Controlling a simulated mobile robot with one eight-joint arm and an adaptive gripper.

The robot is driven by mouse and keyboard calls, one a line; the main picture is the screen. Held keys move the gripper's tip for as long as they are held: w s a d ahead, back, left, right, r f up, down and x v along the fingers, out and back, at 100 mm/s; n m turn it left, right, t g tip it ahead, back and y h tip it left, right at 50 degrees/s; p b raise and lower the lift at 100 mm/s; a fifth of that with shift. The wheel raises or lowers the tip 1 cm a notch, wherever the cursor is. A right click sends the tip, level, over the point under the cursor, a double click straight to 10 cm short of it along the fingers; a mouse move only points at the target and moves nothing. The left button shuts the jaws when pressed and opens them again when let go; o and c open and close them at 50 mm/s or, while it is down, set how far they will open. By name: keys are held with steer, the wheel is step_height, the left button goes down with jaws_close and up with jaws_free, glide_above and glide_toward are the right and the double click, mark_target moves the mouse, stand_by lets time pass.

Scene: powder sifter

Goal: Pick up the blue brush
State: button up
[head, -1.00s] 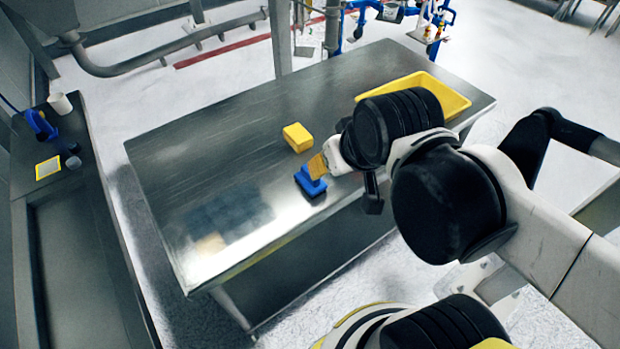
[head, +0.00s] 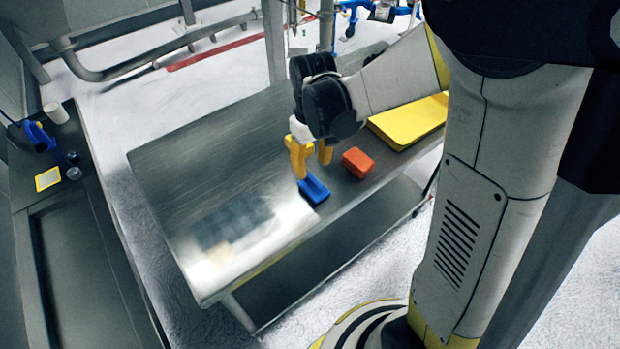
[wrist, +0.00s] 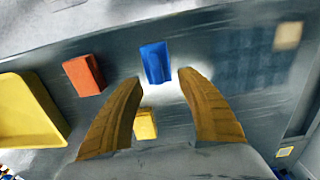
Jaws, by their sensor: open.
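The blue brush (head: 314,190) lies on the metal table near its front edge. It also shows in the wrist view (wrist: 157,62), just beyond the fingertips and roughly in line with the gap between them. My gripper (head: 313,170) points down over the table, with its yellow fingers apart and empty. In the head view its tips overlap the far end of the brush. I cannot tell whether they touch it. In the wrist view my gripper (wrist: 162,76) is open.
An orange-red block (head: 358,162) lies right of the brush, with a yellow tray (head: 408,124) farther right. A yellow block (wrist: 145,124) shows between the fingers in the wrist view; my gripper seems to hide it in the head view. The left of the metal table (head: 180,160) is mostly clear.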

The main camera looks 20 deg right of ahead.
mark_target(314, 180)
steer(key=f+b, duration=0.1)
steer(key=f, duration=0.1)
steer(key=f+b, duration=0.1)
steer(key=f, duration=0.4)
steer(key=shift+w+d+f+b, duration=0.2)
steer(key=shift+d+f+b, duration=0.1)
steer(key=shift+d+b, duration=0.1)
steer(key=shift+r, duration=0.1)
jaws_close()
